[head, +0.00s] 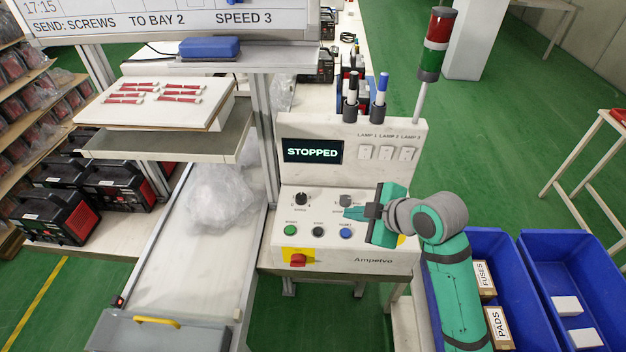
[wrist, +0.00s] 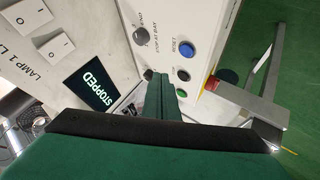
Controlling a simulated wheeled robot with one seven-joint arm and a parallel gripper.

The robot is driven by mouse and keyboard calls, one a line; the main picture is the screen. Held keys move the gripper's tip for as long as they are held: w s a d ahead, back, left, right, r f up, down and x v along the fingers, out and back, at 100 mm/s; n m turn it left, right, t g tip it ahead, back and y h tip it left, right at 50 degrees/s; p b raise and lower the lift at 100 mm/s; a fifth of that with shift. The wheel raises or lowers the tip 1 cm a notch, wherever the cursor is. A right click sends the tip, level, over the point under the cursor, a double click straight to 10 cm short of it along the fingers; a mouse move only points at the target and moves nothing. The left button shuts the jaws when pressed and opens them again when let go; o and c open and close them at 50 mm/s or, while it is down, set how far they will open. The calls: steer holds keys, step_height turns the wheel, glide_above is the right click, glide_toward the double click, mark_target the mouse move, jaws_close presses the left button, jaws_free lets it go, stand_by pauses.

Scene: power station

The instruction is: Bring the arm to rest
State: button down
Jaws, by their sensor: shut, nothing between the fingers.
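My teal arm reaches in from the lower right in the head view. My gripper (head: 352,213) is shut and empty in front of the sloped face of the white control panel (head: 345,258), near a dark knob (head: 346,200). In the wrist view the closed green fingers (wrist: 160,82) point at the panel, with the knob (wrist: 139,32) above them. I cannot tell whether the fingertips touch the panel. The screen (head: 313,151) reads STOPPED. A green button (head: 291,230), a black button (head: 318,232) and a blue button (head: 345,233) sit below the knobs.
A red switch (head: 298,260) is on the panel's front. A signal tower (head: 436,45) stands behind it. Blue bins (head: 575,262) holding boxes are at the right, close to my arm. A conveyor (head: 185,265) with a plastic bag (head: 217,198) runs at the left.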

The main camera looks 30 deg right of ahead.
steer(key=shift+a, duration=0.1)
steer(key=w+a+m+t, duration=0.4)
steer(key=w+a, duration=0.2)
steer(key=a, duration=0.4)
steer(key=w+a+m+t, duration=0.4)
steer(key=w+a+m, duration=0.15)
steer(key=a, duration=0.55)
steer(key=s+a+f+m+g+h, duration=0.1)
steer(key=s+a+f+m+h, duration=0.15)
steer(key=s+a+f, duration=0.55)
steer(key=s+a+f+m+h, duration=0.1)
steer(key=s+a+f+m, duration=0.2)
steer(key=s+f, duration=0.55)
steer(key=s+r+n+y, duration=0.1)
steer(key=s+n, duration=0.1)
steer(key=s, duration=0.9)
steer(key=s+r+n+y, duration=0.1)
steer(key=s+r+n, duration=0.1)
steer(key=s, duration=0.9)
steer(key=shift+g, duration=0.3)
